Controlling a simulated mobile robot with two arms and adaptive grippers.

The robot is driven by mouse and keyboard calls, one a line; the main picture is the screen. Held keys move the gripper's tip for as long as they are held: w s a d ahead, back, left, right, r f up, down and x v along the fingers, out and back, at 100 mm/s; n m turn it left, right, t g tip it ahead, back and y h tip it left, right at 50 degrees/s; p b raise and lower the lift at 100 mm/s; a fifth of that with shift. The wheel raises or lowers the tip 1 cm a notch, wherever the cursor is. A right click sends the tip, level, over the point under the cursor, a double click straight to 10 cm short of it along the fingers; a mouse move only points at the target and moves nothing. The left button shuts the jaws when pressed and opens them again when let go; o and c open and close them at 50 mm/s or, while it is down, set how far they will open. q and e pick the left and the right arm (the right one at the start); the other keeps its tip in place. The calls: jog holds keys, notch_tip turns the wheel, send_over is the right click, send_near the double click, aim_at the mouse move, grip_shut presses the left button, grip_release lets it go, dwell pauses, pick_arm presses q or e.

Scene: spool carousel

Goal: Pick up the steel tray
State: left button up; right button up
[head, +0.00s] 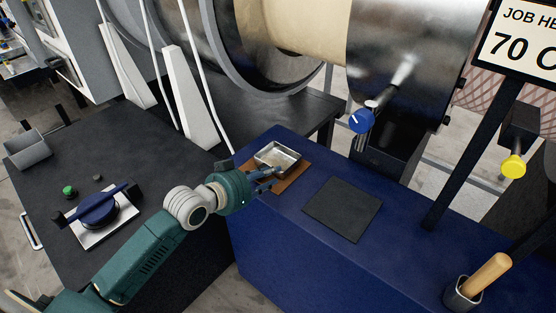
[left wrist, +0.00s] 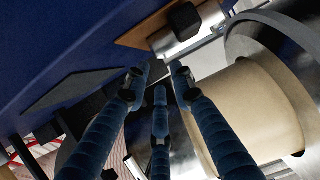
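The steel tray (head: 290,153) is a small shiny open box on a brown mat (head: 292,180) at the back of the blue bench. My left gripper (head: 265,180) is at the near side of the tray, its blue fingers pointing toward it. In the left wrist view the tray (left wrist: 203,36) shows at the top, past the fingertips, with a dark block over part of it. The fingers of my left gripper (left wrist: 160,78) are apart with nothing seen between them. Whether a finger touches the tray cannot be told. My right gripper is not in view.
A dark square pad (head: 342,209) lies on the blue bench (head: 310,245) right of the tray. A cup with a wooden handle (head: 487,273) stands at the lower right. A large steel drum (head: 235,50) rises behind. A blue knob (head: 361,121) projects near the bench's back edge.

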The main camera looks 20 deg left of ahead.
aim_at(286, 170)
pick_arm(q)
jog(key=shift+w+d+f, duration=0.2)
jog(key=shift+w+d, duration=0.05)
jog(key=shift+w, duration=0.35)
jog(key=shift+w+d, duration=0.1)
jog(key=shift+w, duration=0.1)
jog(key=shift+w+d+f, duration=0.2)
jog(key=shift+w+f, duration=0.05)
jog(key=shift+w, duration=0.15)
jog(key=p+x, duration=0.1)
jog(key=x, duration=0.3)
jog(key=shift+w+d, duration=0.1)
jog(key=shift+w, duration=0.2)
jog(key=shift+w+d+f, duration=0.1)
jog(key=shift+w+f, duration=0.2)
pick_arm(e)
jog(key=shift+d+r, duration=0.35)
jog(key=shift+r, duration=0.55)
pick_arm(q)
jog(key=shift+c, duration=0.3)
jog(key=shift+r, duration=0.1)
grip_shut()
